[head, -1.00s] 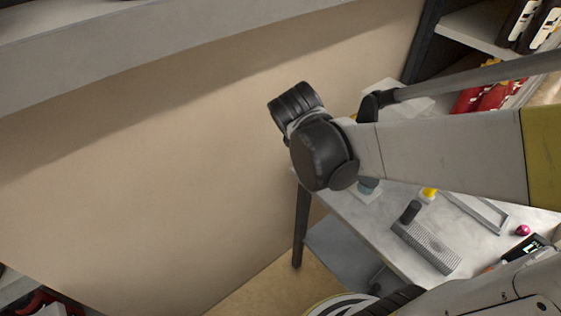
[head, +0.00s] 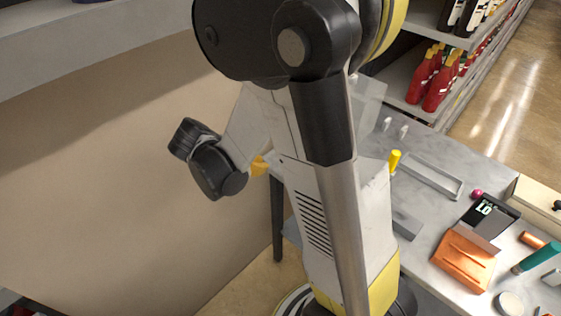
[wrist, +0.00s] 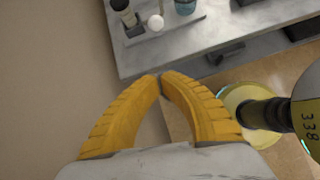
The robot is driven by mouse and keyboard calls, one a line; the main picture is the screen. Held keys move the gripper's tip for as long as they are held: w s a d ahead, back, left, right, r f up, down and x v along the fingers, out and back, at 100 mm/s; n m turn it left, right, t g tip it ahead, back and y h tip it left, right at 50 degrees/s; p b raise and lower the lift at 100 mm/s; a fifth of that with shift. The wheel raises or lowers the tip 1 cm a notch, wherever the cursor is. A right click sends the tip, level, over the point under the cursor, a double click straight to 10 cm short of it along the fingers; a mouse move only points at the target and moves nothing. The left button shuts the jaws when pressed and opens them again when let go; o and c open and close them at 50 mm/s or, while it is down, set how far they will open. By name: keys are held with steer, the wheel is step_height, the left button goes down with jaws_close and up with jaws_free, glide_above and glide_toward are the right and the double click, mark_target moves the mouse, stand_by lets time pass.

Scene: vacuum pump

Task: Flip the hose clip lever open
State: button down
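I cannot make out the hose clip or its lever in either view. In the wrist view my gripper (wrist: 161,76) shows two curved yellow fingers whose tips meet, with nothing between them. It hangs in front of the table's edge, apart from the things on top. In the head view only a bit of yellow finger (head: 260,166) shows beside my arm. A grey block (head: 406,223) on the table is mostly hidden behind my arm. The wrist view shows a dark cylinder with a pale top (wrist: 125,12), a white ball (wrist: 156,22) and a blue-grey round part (wrist: 185,6) on the table.
The grey table (head: 425,240) carries a metal tray (head: 432,178), a yellow upright piece (head: 395,160), a pink ball (head: 477,193), an orange box (head: 464,262) and a teal-handled tool (head: 537,257). Shelves with red bottles (head: 436,82) stand behind. A beige wall is at left.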

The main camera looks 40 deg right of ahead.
steer(key=d+f+b, duration=0.1)
steer(key=d+f, duration=0.1)
steer(key=d, duration=0.1)
steer(key=d+f+b, duration=0.1)
steer(key=d+f, duration=0.1)
steer(key=d, duration=0.1)
steer(key=d+f+b, duration=0.2)
steer(key=d, duration=0.1)
steer(key=shift+s+f, duration=0.1)
steer(key=shift+f, duration=0.05)
steer(key=shift+d+r, duration=0.25)
steer(key=shift+d, duration=0.2)
steer(key=shift+r, duration=0.1)
steer(key=shift+d+r+y, duration=0.15)
steer(key=shift+d+y, duration=0.05)
steer(key=shift+y, duration=0.1)
steer(key=shift+d+r+y+p, duration=0.15)
steer(key=shift+r+y+p, duration=0.2)
steer(key=shift+p, duration=0.3)
